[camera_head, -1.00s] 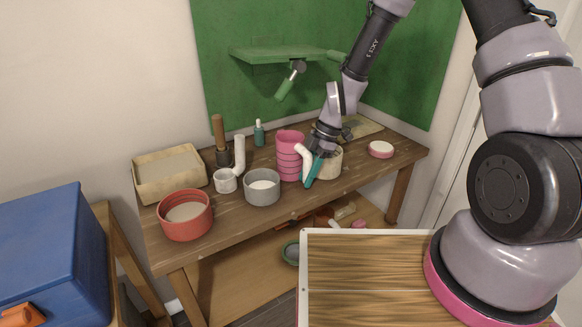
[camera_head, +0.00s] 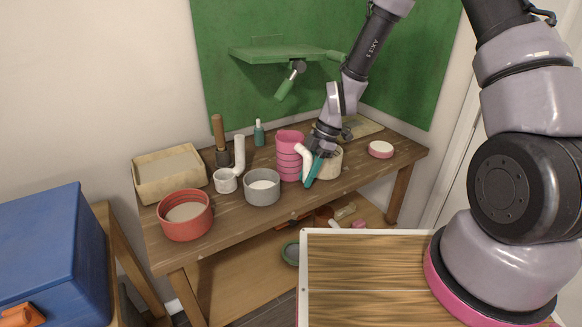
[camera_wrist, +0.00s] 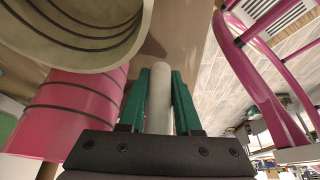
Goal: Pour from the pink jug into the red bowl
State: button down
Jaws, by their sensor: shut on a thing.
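The pink jug (camera_head: 289,158) stands upright on the wooden bench, with dark rings around its body and a white handle (camera_head: 305,161) on its right side. My gripper (camera_head: 311,172), with teal fingers, is shut on that handle. In the wrist view the jug's pink wall (camera_wrist: 85,105) is at the left, and the gripper (camera_wrist: 160,100) has the pale handle between its two fingers. The red bowl (camera_head: 185,217) stands at the front left of the bench, with a pale inside. The jug's contents cannot be seen.
Between jug and bowl stand a grey bowl (camera_head: 262,188) and a white cup-like piece with a pipe (camera_head: 227,180). A cream tray (camera_head: 168,172) is behind the red bowl. A cream pot (camera_head: 330,163) is close right of the jug. A small teal bottle (camera_head: 259,135) stands behind.

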aim_at(308, 152)
notch_tip(308, 152, up, 10)
jog(key=shift+r, duration=0.1)
jog(key=c, duration=1.2)
grip_release()
grip_shut()
jog(key=shift+a, duration=0.1)
